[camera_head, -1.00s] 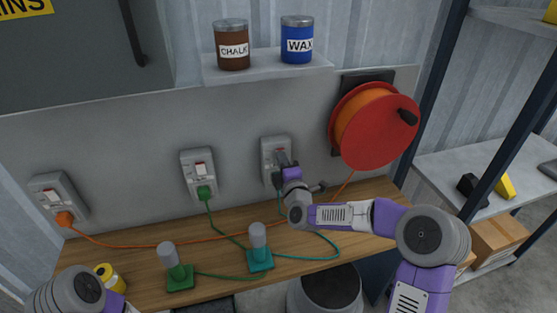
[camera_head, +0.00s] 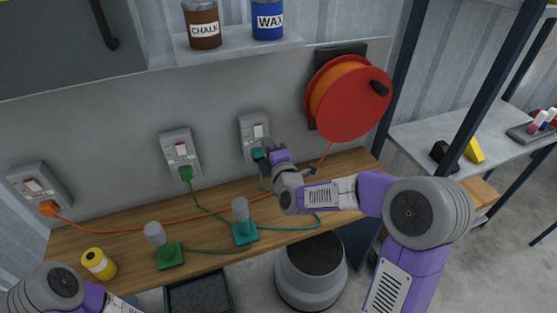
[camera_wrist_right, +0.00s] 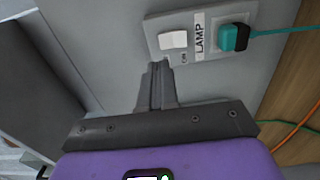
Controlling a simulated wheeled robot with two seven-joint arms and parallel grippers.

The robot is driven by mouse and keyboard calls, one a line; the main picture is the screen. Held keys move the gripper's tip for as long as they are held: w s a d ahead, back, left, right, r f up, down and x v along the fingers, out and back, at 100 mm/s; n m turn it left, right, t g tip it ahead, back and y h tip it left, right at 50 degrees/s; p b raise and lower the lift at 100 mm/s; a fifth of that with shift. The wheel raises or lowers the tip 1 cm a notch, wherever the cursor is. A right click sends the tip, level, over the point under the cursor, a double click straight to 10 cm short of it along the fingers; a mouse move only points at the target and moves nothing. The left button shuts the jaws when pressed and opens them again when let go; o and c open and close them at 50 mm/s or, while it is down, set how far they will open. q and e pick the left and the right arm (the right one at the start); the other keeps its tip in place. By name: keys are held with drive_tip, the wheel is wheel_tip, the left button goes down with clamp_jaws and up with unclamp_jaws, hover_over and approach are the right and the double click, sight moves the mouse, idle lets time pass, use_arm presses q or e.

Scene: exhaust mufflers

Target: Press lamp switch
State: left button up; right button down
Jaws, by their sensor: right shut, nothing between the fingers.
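The lamp switch is a white rocker (camera_wrist_right: 173,40) on a grey wall plate, beside a LAMP label (camera_wrist_right: 199,33) and a teal plug (camera_wrist_right: 234,37). In the head view the plate (camera_head: 249,121) is the rightmost of three, and its rocker (camera_head: 258,131) shows just above my right gripper. My right gripper (camera_head: 266,145) is shut and empty. In the wrist view its fingertips (camera_wrist_right: 158,66) lie just below the rocker, close to the plate's edge; I cannot tell whether they touch it. My left arm shows at the bottom left, with its gripper out of view.
Two other switch plates, with a green plug (camera_head: 186,173) and an orange plug (camera_head: 47,208), are to the left. A red cable reel (camera_head: 352,100) is close on the right. Two corded bases and a yellow can (camera_head: 98,264) stand on the wooden bench (camera_head: 90,229).

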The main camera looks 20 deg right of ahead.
use_arm(q)
drive_tip(key=shift+w+r+p, duration=0.15)
drive_tip(key=shift+r+p, duration=0.15)
drive_tip(key=shift+r, duration=0.1)
use_arm(e)
drive_tip(key=s, duration=0.6)
drive_tip(key=shift+s+a+r, duration=0.15)
drive_tip(key=shift+s+r, duration=0.15)
drive_tip(key=shift+s, duration=0.05)
